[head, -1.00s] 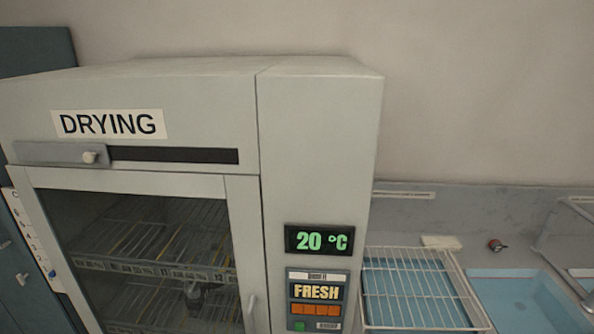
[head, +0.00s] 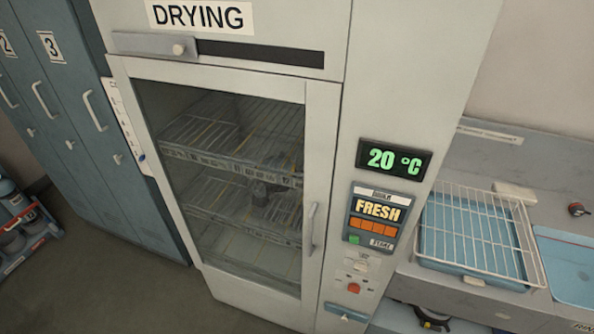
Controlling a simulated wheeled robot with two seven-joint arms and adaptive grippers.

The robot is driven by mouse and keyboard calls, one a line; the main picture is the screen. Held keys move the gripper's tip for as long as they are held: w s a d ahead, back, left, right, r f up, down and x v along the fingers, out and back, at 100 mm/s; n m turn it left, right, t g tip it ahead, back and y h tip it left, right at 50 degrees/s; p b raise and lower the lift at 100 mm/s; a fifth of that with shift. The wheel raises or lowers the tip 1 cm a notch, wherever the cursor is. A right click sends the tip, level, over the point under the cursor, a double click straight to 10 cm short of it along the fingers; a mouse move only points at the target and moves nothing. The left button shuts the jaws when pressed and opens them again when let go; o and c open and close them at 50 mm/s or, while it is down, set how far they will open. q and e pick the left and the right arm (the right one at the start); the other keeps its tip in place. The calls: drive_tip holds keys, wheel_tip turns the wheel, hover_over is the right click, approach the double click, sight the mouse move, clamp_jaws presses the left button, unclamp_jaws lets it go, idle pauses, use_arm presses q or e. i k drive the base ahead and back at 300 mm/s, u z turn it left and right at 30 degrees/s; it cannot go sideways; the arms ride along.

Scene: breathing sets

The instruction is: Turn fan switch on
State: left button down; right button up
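The drying cabinet (head: 335,20) stands upright in the middle of the head view, with a closed glass door (head: 225,170). Its right column carries a green "20 °C" display (head: 394,160). Below that is a "FRESH" panel (head: 376,217) with orange segments and a green square. Lower still is a small switch plate (head: 361,266) with tiny marks and a red knob or button (head: 353,288). A blue, pointed part (head: 345,313) sits near the bottom. I cannot tell which of these is the fan switch or its position. Neither gripper shows.
Blue numbered lockers (head: 75,110) stand on the left. A wire rack over a blue tray (head: 478,236) sits on the counter at right, beside a blue basin (head: 570,265). A slider plate (head: 155,46) is on the cabinet's upper front. Open floor shows at lower left.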

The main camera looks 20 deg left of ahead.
sight(359, 265)
drive_tip(key=z, duration=1.7)
drive_tip(key=k, duration=0.85)
drive_tip(key=u, duration=1.6)
drive_tip(key=i, duration=0.5)
drive_tip(key=u, duration=0.05)
